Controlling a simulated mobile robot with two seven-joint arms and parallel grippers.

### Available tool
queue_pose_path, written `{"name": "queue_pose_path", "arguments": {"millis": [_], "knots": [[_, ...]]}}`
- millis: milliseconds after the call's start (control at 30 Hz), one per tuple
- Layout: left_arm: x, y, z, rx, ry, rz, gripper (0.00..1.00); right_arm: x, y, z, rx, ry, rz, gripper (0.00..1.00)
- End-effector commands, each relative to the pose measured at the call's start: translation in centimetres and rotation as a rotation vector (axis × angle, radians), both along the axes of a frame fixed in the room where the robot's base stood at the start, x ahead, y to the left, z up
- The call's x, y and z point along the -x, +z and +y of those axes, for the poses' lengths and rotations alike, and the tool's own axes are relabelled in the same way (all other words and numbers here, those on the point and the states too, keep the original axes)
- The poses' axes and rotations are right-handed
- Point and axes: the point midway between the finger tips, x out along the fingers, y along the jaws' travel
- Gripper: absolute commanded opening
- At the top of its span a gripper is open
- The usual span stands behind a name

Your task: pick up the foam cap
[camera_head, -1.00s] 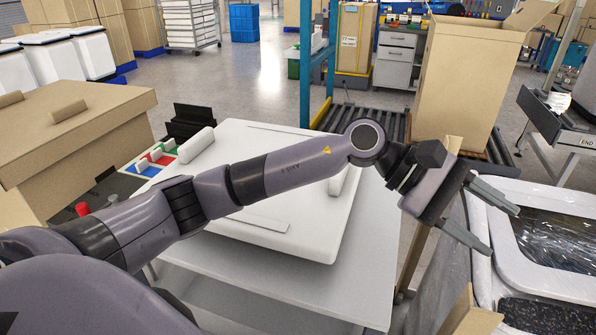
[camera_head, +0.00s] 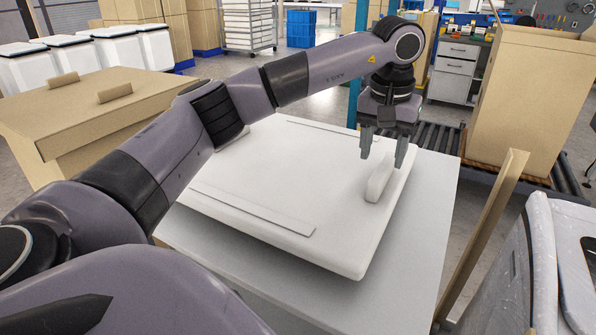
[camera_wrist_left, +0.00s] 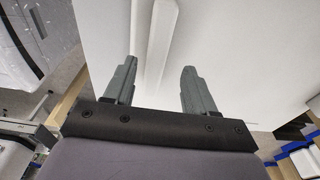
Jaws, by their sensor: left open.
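The foam cap (camera_head: 290,180) is a broad white slab lying flat on a pale grey table (camera_head: 434,215). An upright white ridge (camera_head: 378,182) stands near its right edge; in the left wrist view this ridge (camera_wrist_left: 162,35) runs up between the finger lines. My left gripper (camera_head: 382,158) points down just above the ridge, open and empty, with its fingers to either side of it. In the left wrist view the two fingers (camera_wrist_left: 160,66) are wide apart. I cannot tell whether they touch the cap. My left arm hides part of the cap's left side. My right gripper is not in view.
A cardboard box (camera_head: 85,115) stands at the left. A tall carton (camera_head: 525,100) stands on a roller conveyor (camera_head: 440,135) at the back right.

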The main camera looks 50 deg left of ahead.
Motion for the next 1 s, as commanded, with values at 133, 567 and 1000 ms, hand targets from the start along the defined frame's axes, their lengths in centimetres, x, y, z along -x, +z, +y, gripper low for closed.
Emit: {"name": "queue_pose_path", "arguments": {"millis": [133, 567, 1000], "knots": [[-0.1, -2.5, -0.5, 0.001, -0.001, 0.003, 0.55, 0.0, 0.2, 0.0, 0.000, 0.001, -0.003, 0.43], [-0.3, -4.0, -0.4, 0.002, 0.000, -0.001, 0.46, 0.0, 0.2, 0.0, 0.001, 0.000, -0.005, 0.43], [-0.3, -3.9, -0.4, 0.002, -0.001, -0.002, 0.00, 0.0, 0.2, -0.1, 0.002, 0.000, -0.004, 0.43]]}}
